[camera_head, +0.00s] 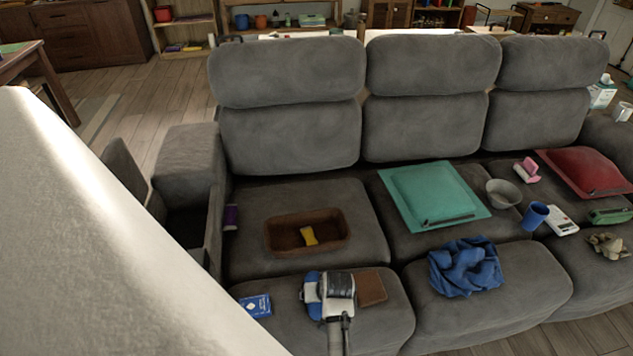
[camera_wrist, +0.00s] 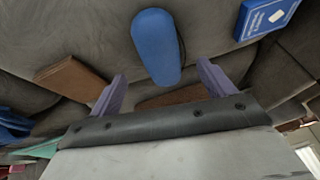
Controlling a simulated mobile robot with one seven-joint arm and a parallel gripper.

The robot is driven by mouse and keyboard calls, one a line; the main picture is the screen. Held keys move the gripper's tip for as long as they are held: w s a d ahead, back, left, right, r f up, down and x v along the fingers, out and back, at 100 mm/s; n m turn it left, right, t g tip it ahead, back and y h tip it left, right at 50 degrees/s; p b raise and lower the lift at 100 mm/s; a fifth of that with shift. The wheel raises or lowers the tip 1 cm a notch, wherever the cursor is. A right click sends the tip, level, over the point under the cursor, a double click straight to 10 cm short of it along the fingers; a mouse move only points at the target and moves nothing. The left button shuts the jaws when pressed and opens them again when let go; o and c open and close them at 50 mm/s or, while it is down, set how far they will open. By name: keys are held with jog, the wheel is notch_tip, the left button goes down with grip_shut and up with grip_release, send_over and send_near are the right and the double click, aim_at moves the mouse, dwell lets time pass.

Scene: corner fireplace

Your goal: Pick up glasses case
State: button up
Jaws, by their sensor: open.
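The glasses case looks to be the blue, rounded, elongated object (camera_wrist: 157,47) on the grey sofa seat in the wrist view. My gripper (camera_wrist: 161,74) is open, with its two purple fingers to either side of the near end of the case. The case's far end extends beyond the fingertips. I cannot tell whether the fingers touch it. In the head view my gripper (camera_head: 330,296) is over the front left seat cushion and hides most of the case.
A brown flat item (camera_head: 371,288) and a blue card box (camera_head: 255,305) lie on either side of my gripper. Behind is a brown tray (camera_head: 283,247) with a yellow item (camera_head: 309,235). A blue cloth (camera_head: 466,268) lies to the right. The sofa arm (camera_head: 188,165) stands left.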

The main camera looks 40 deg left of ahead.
jog(key=shift+p+x, duration=0.45)
jog(key=shift+x, duration=2.6)
jog(key=shift+w+a, duration=0.1)
jog(key=c, duration=1.1)
